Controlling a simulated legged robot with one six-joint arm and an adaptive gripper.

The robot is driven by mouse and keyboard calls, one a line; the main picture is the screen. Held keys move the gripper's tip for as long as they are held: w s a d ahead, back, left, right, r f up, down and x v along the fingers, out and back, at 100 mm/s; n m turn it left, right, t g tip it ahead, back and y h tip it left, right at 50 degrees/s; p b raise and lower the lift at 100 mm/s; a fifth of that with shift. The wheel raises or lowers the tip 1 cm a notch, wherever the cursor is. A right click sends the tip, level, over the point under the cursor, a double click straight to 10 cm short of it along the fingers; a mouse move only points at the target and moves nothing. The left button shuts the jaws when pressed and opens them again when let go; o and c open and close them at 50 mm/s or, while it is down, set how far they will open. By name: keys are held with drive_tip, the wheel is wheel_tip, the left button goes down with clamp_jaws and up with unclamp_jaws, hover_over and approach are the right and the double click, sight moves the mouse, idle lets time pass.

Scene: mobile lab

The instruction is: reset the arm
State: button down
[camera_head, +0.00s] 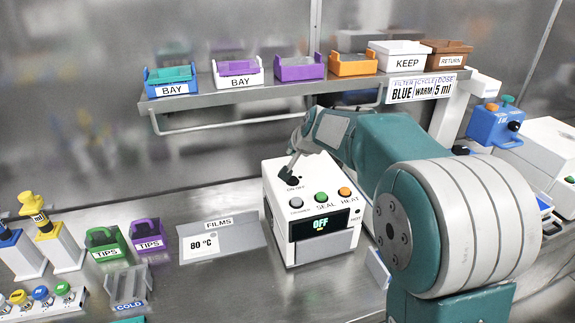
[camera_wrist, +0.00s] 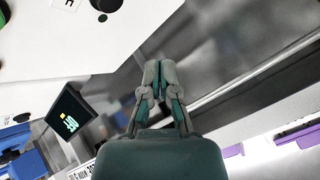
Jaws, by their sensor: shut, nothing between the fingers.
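My gripper (camera_wrist: 157,75) is shut and empty in the wrist view, its two grey-green fingers together. I cannot tell whether the fingertips touch the box. My arm reaches in from the right and hides part of the bench.
A raised shelf (camera_head: 220,98) behind holds several coloured bins. A FILMS tray (camera_head: 222,238) marked 80 °C lies left of the box. Green and purple TIPS boxes (camera_head: 148,235) and a COLD rack (camera_head: 128,288) stand further left. Bench between the FILMS tray and front edge is clear.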

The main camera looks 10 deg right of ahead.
drive_tip(key=s+d+n+g+h, duration=0.1)
drive_tip(key=s+d+n, duration=0.1)
drive_tip(key=s, duration=1.7)
drive_tip(key=s+d+n+g+h, duration=0.1)
drive_tip(key=s+d+n+g, duration=0.1)
drive_tip(key=s, duration=1.8)
drive_tip(key=shift+d+f+n+h, duration=0.4)
drive_tip(key=shift+d+n, duration=0.4)
drive_tip(key=shift+d, duration=0.45)
drive_tip(key=shift+w, duration=0.1)
